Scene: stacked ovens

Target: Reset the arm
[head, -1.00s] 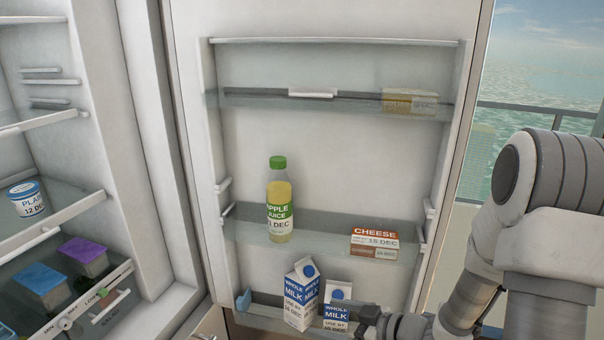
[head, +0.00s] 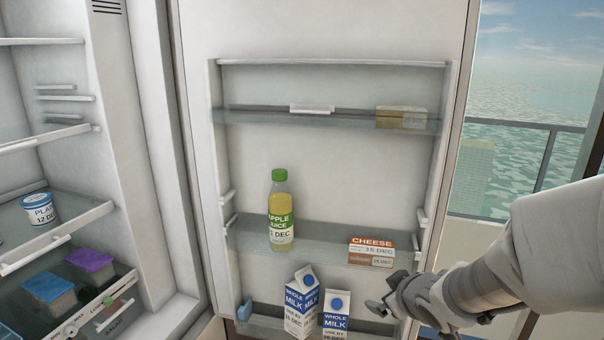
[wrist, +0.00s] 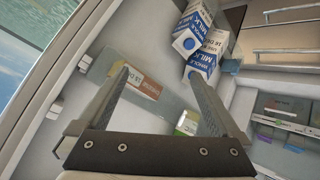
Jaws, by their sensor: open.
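My gripper (head: 378,307) is open and empty in front of the lower right part of the open fridge door (head: 330,175). In the wrist view its two fingers (wrist: 160,95) stand wide apart, with the door shelf behind them. Two milk cartons stand in the bottom door shelf, a left one (head: 302,302) and a right one (head: 336,315), just left of my gripper in the head view. A cheese pack (head: 371,252) and an apple juice bottle (head: 280,212) stand on the middle door shelf.
The fridge interior is at left, with a white tub (head: 40,208) and containers with purple (head: 90,260) and blue (head: 48,287) lids. A pale yellow pack (head: 402,117) sits on the top door shelf. A railing (head: 510,123) and water show at right.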

